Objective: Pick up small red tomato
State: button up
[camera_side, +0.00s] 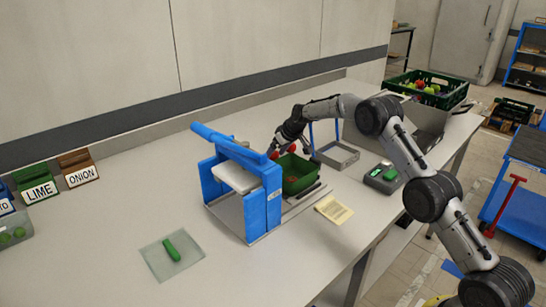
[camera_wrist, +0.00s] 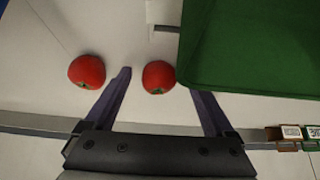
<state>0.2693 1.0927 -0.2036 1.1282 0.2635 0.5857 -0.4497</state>
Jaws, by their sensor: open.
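Two red tomatoes show in the wrist view. One tomato (camera_wrist: 158,77) lies between the fingers of my gripper (camera_wrist: 163,84), close to the green bin (camera_wrist: 250,45). The other tomato (camera_wrist: 87,71) lies to the left, outside the left finger. They look nearly alike in size. In the side view, my gripper (camera_side: 283,147) is at the two tomatoes, by the back of the green bin (camera_side: 303,183). My gripper is open and empty. I cannot tell whether a finger touches a tomato.
A blue-framed press (camera_side: 263,204) stands left of the green bin in the side view. A clear board with a green vegetable (camera_side: 172,246) lies at front left. A produce crate (camera_side: 431,87) is at back right.

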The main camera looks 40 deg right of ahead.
grip_shut()
dwell(0.5)
